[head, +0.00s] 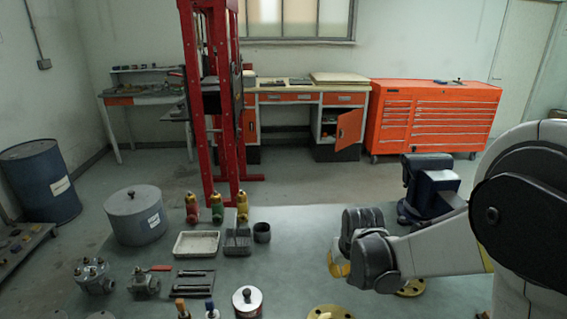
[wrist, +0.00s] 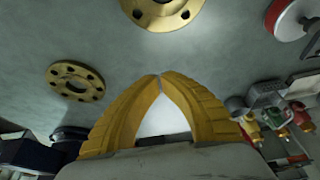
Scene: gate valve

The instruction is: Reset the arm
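My arm reaches in from the right in the head view. My gripper (head: 338,264) hangs above the workbench, partly hidden behind the grey wrist joints. In the wrist view, my gripper's (wrist: 159,76) yellow fingers curve together and their tips meet. No object shows gripped at the tips. A pale patch shows between the fingers.
Brass flanges (head: 410,288) (wrist: 75,81) lie on the bench near my gripper. A dark blue vise (head: 429,187) stands behind my arm. A white tray (head: 196,244), a grey pot (head: 136,216) and valve parts (head: 94,277) stand left. Bench space left of my gripper is clear.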

